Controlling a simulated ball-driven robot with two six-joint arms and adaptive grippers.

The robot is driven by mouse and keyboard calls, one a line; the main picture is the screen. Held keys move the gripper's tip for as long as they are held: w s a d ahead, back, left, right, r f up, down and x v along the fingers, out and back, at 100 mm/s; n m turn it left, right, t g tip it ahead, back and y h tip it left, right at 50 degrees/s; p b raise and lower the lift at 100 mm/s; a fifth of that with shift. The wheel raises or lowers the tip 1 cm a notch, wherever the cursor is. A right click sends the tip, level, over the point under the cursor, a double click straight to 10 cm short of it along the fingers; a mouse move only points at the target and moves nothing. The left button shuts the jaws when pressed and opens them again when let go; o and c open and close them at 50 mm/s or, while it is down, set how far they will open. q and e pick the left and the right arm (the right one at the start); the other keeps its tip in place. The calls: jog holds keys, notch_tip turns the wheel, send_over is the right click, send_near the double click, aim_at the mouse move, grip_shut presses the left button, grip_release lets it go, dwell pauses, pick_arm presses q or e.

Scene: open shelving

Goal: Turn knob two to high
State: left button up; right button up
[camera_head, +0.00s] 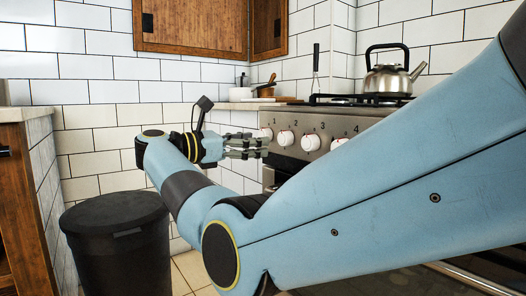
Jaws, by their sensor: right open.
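The stove front (300,118) carries a row of white knobs with numbers above them. Knob two (285,138) is the second from the left, below the number 2, and is in clear view. Its exact pointer setting is too small to read. My right gripper (261,147) is in front of the left end of the panel, its fingers pointing right. The fingers are open and empty. The fingertips appear just left of knob two and below knob one (265,133). I cannot tell whether they touch anything. My left gripper is out of view.
Knobs three (310,142) and four (338,143) sit to the right. A metal kettle (388,76) stands on the stove top. A dark bin (118,245) stands on the floor at left, beside a wooden cabinet (22,200). A counter with a small pot (241,94) lies behind.

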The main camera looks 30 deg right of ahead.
aim_at(280, 139)
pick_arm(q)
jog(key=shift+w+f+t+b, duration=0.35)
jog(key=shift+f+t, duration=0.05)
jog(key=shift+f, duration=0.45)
pick_arm(e)
jog(key=d, duration=0.8)
jog(key=c, duration=1.2)
jog(key=shift+o, duration=0.2)
